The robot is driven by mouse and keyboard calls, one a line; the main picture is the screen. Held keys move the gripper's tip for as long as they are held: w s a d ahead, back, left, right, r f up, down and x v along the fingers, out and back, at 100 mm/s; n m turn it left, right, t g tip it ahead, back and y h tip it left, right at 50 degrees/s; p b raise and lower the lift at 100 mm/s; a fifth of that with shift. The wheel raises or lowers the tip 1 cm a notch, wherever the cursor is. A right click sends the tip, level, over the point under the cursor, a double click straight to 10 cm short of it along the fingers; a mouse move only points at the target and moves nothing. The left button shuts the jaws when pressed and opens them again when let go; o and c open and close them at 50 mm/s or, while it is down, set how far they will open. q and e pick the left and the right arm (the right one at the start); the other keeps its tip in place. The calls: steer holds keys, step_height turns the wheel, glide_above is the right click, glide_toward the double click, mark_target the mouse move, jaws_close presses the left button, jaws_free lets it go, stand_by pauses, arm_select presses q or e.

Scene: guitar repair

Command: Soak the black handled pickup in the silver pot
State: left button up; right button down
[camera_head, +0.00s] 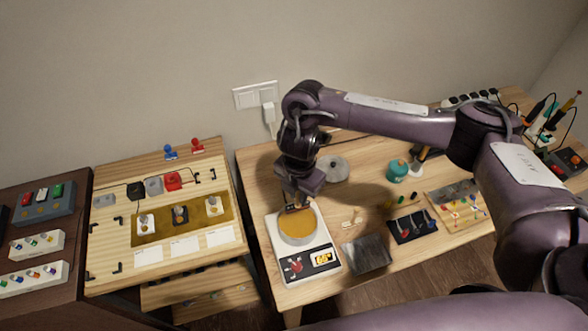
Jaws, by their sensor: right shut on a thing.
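The silver pot (299,241) holds amber liquid and stands on a white heating plate (318,276) at the near left of the right-hand table. My right gripper (294,204) is directly over the pot's far side, pointing down. It is shut on a small dark thing, seemingly the black handled pickup, mostly hidden by the fingers. I cannot tell whether its lower end touches the liquid. My left gripper is not in view.
A wooden board (112,262) at left carries several small parts on a gold strip (196,232). A grey block (366,254), a teal bottle (397,170) and a grey roll (335,169) stand right of the pot. My right arm crosses above the table.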

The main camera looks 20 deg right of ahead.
mark_target(299, 206)
steer(key=shift+s+a, duration=0.15)
steer(key=shift+f, duration=0.2)
steer(key=shift+d+f+b, duration=0.2)
steer(key=shift+f+b, duration=0.45)
steer(key=shift+b, duration=0.1)
steer(key=shift+f+b, duration=0.35)
steer(key=shift+f, duration=0.05)
steer(key=shift+f+b, duration=0.8)
steer(key=shift+b, duration=0.1)
steer(key=shift+a+f+b, duration=0.1)
steer(key=shift+f+b, duration=0.35)
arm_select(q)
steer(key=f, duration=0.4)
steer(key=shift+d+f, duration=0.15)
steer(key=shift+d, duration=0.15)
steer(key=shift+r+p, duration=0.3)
